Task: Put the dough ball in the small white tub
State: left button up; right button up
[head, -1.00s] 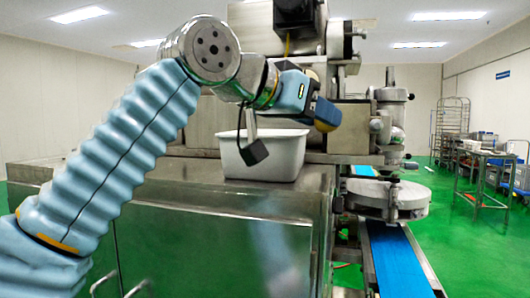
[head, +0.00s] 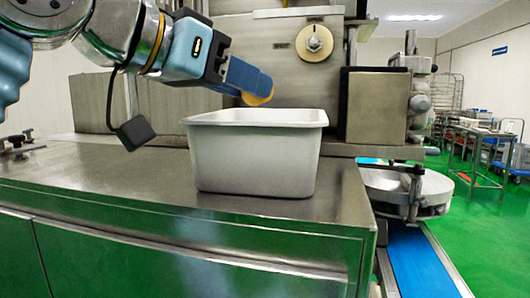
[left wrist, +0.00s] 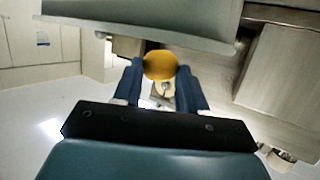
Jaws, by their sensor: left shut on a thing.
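The small white tub (head: 255,158) stands upright on the steel machine top in the head view. My left gripper (head: 256,90) comes in from the left, above the tub's back rim. It is shut on the dough ball (left wrist: 160,66), an orange-yellow ball between the two blue fingers in the left wrist view. In the head view only a small edge of the ball shows past the fingertips. The inside of the tub is hidden by its front wall. My right gripper is not in view.
The steel machine top (head: 120,180) is clear in front and to the left of the tub. A machine housing with a knob (head: 314,41) rises behind the tub. A blue conveyor belt (head: 419,262) and a round steel plate (head: 405,187) lie to the right.

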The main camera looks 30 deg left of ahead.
pick_arm(q)
jog(key=shift+f, duration=1.05)
jog(key=o, duration=1.2)
jog(key=v, duration=1.3)
jog(key=shift+s+a+r, duration=0.15)
jog(key=shift+s, duration=0.2)
